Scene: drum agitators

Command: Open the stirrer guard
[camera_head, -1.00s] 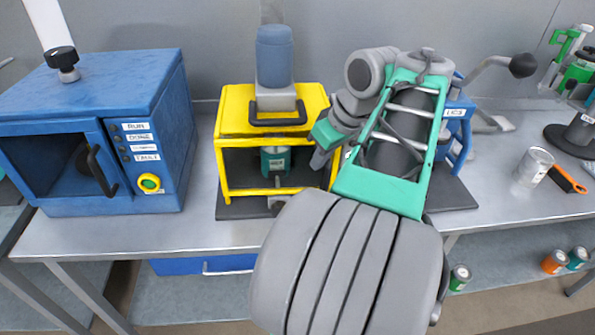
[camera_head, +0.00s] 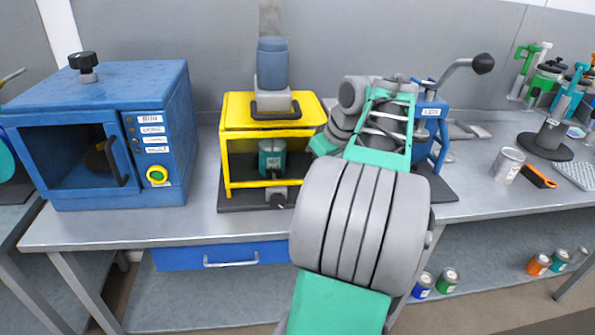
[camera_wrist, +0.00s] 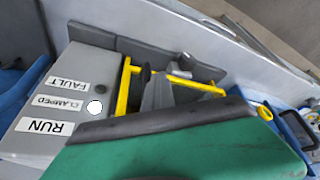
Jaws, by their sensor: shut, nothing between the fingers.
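The guard looks closed. My gripper (camera_wrist: 160,92) is shut and empty, with grey fingers close to the guard's yellow bars (camera_wrist: 205,88) in the wrist view. Whether they touch cannot be told. In the head view my arm hides the fingertips, just right of the guard.
A blue oven-like box (camera_head: 100,135) stands left of the guard. A blue lever press (camera_head: 430,125) stands right, partly behind my arm. A grey panel (camera_wrist: 62,98) labelled RUN, CLAMPED and FAULT is close in the wrist view.

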